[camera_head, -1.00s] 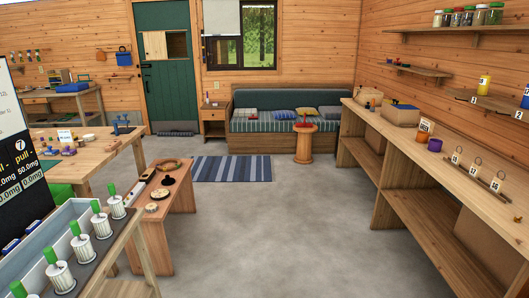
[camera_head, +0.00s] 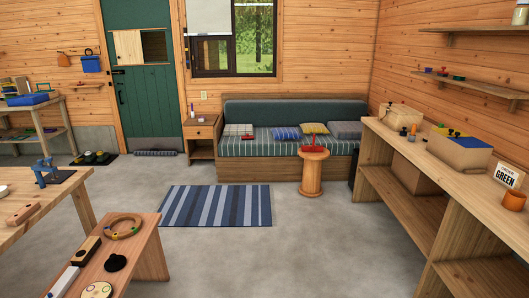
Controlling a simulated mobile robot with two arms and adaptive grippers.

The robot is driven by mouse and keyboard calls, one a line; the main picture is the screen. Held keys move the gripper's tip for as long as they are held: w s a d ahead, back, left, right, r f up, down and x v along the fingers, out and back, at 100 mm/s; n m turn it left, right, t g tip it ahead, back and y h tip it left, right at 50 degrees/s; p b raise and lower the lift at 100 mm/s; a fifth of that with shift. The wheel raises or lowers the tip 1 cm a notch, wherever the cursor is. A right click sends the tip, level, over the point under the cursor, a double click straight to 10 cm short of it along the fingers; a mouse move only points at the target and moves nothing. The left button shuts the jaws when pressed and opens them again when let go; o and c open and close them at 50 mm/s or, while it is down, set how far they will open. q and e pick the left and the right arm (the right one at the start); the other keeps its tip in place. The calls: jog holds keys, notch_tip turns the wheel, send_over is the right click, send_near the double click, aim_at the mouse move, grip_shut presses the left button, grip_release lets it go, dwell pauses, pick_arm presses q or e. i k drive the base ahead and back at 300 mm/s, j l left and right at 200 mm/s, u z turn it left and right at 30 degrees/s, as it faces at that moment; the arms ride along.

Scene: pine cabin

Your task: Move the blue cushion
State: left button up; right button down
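The blue cushion (camera_head: 286,133) lies on the seat of the green striped bench sofa (camera_head: 262,145) against the far wall. It sits between a grey checked cushion (camera_head: 238,130) on the left and a yellow patterned cushion (camera_head: 314,128) on the right. A grey cushion (camera_head: 345,130) lies at the sofa's right end. Neither of my grippers shows in the head view.
A round wooden stool (camera_head: 312,172) with a red object on top stands before the sofa's right part. A striped rug (camera_head: 215,206) lies on the open floor. A long counter (camera_head: 450,185) runs along the right; a low bench (camera_head: 120,255) stands at left.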

aim_at(285, 134)
jog(key=i+j, duration=0.1)
jog(key=i, duration=4.85)
jog(key=l+z, duration=0.05)
jog(key=l, duration=0.05)
